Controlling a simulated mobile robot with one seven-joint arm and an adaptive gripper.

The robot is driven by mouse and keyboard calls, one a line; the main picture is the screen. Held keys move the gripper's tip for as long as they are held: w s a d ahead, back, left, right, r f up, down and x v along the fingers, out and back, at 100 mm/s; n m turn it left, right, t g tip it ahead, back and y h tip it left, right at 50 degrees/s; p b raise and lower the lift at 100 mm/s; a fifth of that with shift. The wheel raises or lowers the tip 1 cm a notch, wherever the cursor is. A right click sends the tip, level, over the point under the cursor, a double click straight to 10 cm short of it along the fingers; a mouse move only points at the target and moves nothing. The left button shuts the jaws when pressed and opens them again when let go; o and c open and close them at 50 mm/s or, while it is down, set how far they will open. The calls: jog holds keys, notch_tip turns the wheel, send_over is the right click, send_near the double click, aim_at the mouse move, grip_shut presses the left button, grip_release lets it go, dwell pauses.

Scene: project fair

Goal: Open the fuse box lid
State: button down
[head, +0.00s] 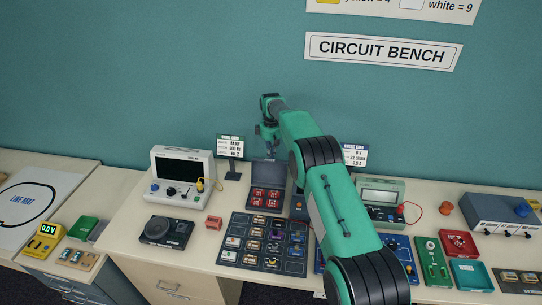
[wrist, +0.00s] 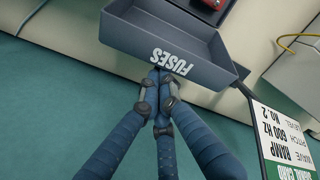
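The fuse box (head: 251,201) is a dark grey box on the bench, with several red fuses (head: 266,199) showing inside. Its lid (head: 268,172) stands raised at the back of the box, so the box is open. In the wrist view the lid (wrist: 150,27) shows as a hollow grey tray, with "FUSES" on its edge face. My gripper (head: 270,153) is above and behind the lid in the head view. In the wrist view the fingers of my gripper (wrist: 160,73) are drawn together at the lettered edge. Whether they touch it is unclear; nothing shows between them.
A sign on a stand (head: 231,147) is left of my gripper, and it also shows close by in the wrist view (wrist: 284,140). A white-fronted instrument (head: 181,171) stands left of the box. A dark component tray (head: 263,241) lies in front. My arm hides part of the bench to the right.

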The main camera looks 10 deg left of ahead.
jog(key=f, duration=0.1)
jog(key=s+f, duration=0.1)
jog(key=f, duration=0.1)
jog(key=shift+d+f, duration=0.15)
jog(key=c, duration=1.7)
grip_release()
jog(key=shift+o, duration=0.2)
jog(key=shift+w+f, duration=0.15)
jog(key=shift+f, duration=0.15)
jog(key=shift+w, duration=0.25)
jog(key=shift+s+r, duration=0.1)
jog(key=shift+r, duration=0.45)
jog(key=shift+w+r, duration=0.2)
jog(key=shift+r, duration=0.65)
notch_tip(320, 180, up, 10)
jog(key=shift+a+r, duration=0.15)
jog(key=shift+a, duration=0.05)
